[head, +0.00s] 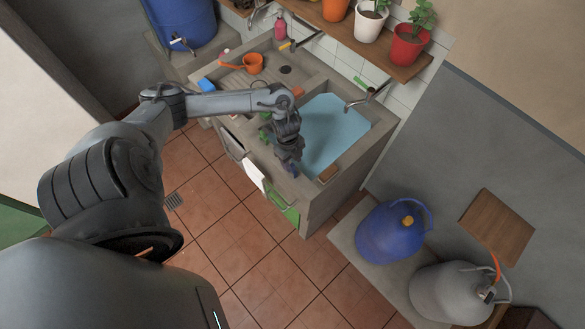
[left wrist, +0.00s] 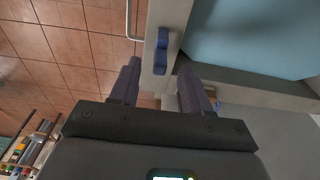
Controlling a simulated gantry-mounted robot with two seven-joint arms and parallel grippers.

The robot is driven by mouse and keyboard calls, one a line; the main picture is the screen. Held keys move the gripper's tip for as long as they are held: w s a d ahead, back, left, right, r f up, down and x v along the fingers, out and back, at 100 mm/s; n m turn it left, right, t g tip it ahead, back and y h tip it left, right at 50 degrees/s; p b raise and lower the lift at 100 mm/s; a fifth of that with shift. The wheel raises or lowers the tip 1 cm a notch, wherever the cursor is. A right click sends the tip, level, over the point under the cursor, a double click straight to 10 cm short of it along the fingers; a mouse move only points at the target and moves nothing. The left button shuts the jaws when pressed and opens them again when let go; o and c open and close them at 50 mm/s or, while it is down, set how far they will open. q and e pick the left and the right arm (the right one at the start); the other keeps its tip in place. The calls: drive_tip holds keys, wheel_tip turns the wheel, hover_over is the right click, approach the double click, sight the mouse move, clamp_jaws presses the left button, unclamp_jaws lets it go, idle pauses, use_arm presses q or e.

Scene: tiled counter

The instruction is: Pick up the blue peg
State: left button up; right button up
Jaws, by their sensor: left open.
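The blue peg (left wrist: 161,52) lies on the pale front ledge of the sink, seen in the left wrist view. My left gripper (left wrist: 160,78) is open, with its two dark fingers on either side of the line to the peg. The peg shows just beyond and between the fingertips; I cannot tell the exact height gap. My right gripper is in neither view.
The sink (head: 353,158) holds blue water (left wrist: 260,38) behind the ledge. A green cloth (head: 282,207) and a white cloth (head: 253,172) hang at its front. A brown block (head: 328,174) sits on the right rim. A tap (head: 360,99) stands at the back.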

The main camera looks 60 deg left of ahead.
sight(292, 170)
use_arm(q)
drive_tip(key=shift+d+f+p, duration=0.15)
drive_tip(key=shift+f+p, duration=0.05)
drive_tip(key=shift+f, duration=1.15)
drive_tip(key=shift+d+f+p, duration=0.15)
drive_tip(key=shift+f, duration=1.2)
drive_tip(key=shift+c, duration=0.5)
clamp_jaws()
